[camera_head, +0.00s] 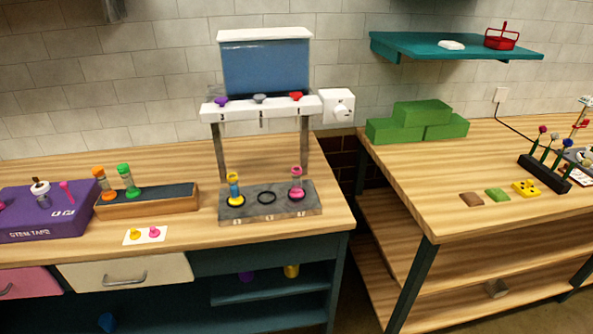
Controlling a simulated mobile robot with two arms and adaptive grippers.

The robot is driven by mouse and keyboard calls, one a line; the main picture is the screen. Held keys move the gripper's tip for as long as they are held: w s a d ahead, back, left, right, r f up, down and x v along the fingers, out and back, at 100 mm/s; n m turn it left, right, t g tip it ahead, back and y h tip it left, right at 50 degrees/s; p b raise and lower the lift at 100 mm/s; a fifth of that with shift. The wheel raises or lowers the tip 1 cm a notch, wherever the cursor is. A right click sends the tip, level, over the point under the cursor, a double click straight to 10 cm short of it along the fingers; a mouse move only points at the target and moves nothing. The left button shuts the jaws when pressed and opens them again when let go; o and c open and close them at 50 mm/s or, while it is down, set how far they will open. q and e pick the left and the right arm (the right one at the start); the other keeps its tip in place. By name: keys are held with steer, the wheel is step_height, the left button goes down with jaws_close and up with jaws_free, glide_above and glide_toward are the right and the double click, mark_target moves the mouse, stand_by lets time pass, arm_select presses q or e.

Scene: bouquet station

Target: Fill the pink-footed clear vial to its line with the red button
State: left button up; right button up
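The pink-footed clear vial (296,184) stands upright at the right-hand ring of the grey stone base (268,211), under the dispenser. Its pink foot and pink top show; its fill line and any liquid inside are too small to make out. The red button (296,96) is at the right end of the dispenser's white bar (262,108), roughly above this vial. A blue tank (266,67) sits above the bar. Neither of my grippers shows in this view.
A yellow-footed vial (234,189) stands at the left ring; the middle ring (266,197) is empty. Purple (222,101) and grey (260,98) buttons share the bar. A wooden rack (150,203) holds orange and green vials. A gap separates the left counter from the right table (440,190).

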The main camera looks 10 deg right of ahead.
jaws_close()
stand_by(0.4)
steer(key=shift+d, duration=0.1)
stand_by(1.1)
